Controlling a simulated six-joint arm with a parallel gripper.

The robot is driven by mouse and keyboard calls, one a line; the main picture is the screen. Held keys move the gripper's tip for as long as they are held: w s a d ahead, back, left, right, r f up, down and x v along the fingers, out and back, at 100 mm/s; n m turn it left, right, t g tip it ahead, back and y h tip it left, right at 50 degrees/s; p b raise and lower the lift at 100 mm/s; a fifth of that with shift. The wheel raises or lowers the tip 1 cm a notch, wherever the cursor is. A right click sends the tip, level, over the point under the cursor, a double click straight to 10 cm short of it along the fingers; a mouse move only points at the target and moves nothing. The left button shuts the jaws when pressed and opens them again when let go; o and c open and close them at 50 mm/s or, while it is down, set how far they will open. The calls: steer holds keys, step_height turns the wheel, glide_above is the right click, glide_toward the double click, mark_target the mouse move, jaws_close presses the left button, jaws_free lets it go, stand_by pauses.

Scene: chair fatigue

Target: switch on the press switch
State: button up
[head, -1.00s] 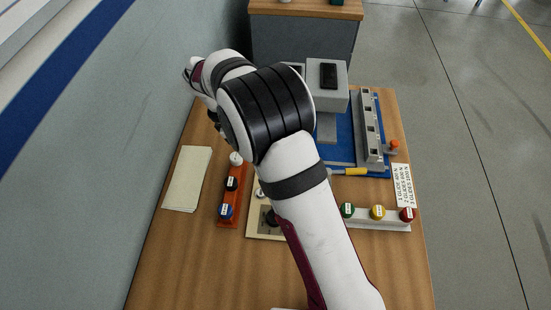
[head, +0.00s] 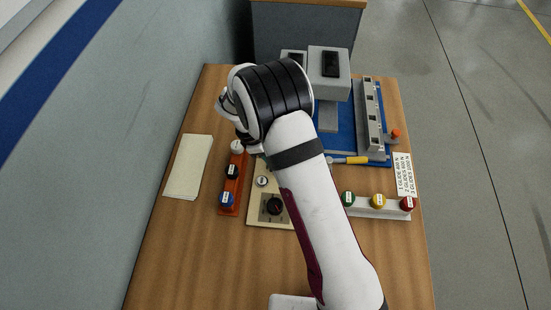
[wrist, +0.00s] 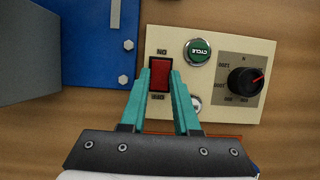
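The red rocker switch (wrist: 159,74) sits on a cream control panel (wrist: 222,115) with small lettering at both ends. In the wrist view, the two teal fingers of my gripper (wrist: 158,71) are apart, with their tips appearing to either side of the switch. Nothing is held between them. I cannot tell the height of the tips above the panel or whether they touch it. In the head view the panel (head: 255,218) is partly covered by my arm, which hides the switch and the fingers.
The panel also holds a green CYCLE button (wrist: 197,52), a black knob (wrist: 245,82) and a pale round part (wrist: 195,103). The blue-based press (head: 340,125) stands behind right. An orange button strip (head: 231,187) lies left, a white one (head: 392,212) right.

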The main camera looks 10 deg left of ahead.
jaws_close()
steer(key=shift+d+y, duration=0.2)
steer(key=shift+y, duration=0.55)
steer(key=shift+d+y, duration=0.2)
steer(key=shift+y, duration=0.55)
steer(key=o, duration=0.6)
jaws_free()
steer(key=r, duration=0.5)
steer(key=a+r, duration=0.1)
steer(key=r, duration=0.4)
steer(key=a+r, duration=0.1)
steer(key=r, duration=0.4)
steer(key=shift+r, duration=0.4)
